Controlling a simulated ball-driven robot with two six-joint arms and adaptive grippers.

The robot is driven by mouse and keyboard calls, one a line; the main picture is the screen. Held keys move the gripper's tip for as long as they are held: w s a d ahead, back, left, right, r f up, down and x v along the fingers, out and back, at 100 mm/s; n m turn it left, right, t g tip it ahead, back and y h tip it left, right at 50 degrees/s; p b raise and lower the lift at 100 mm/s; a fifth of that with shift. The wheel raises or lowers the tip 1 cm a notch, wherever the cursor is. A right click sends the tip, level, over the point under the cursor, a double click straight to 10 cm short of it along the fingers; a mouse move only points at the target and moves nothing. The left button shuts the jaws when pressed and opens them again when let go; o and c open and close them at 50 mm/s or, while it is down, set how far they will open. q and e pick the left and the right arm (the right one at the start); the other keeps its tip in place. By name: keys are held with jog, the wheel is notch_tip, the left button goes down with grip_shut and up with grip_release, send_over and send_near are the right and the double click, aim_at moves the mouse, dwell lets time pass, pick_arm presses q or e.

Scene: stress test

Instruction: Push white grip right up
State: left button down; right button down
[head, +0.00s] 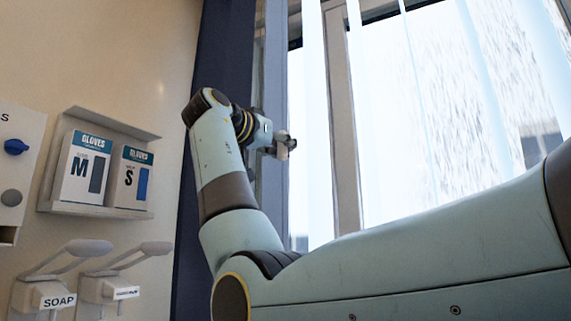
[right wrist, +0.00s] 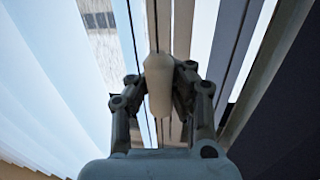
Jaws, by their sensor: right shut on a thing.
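The white grip (right wrist: 158,85) is a small pale rounded piece between the fingers of my right gripper (right wrist: 160,82) in the right wrist view. Thin dark lines run past it, and I cannot tell whether one is its cord. My right gripper is shut on the grip. In the head view, my right gripper (head: 287,146) is at the left edge of the window, in front of the frame; the grip is too small there to make out clearly. My left gripper is not in view.
Long pale vertical blinds (head: 314,120) hang before the bright window, with a dark curtain (head: 222,60) left of it. A shelf with glove boxes (head: 82,168) and soap dispensers (head: 55,296) are on the left wall. My right arm fills the lower right.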

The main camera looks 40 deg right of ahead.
jog(key=shift+a+r, duration=0.1)
jog(key=shift+r, duration=0.65)
jog(key=shift+r+p, duration=0.3)
jog(key=shift+r, duration=0.05)
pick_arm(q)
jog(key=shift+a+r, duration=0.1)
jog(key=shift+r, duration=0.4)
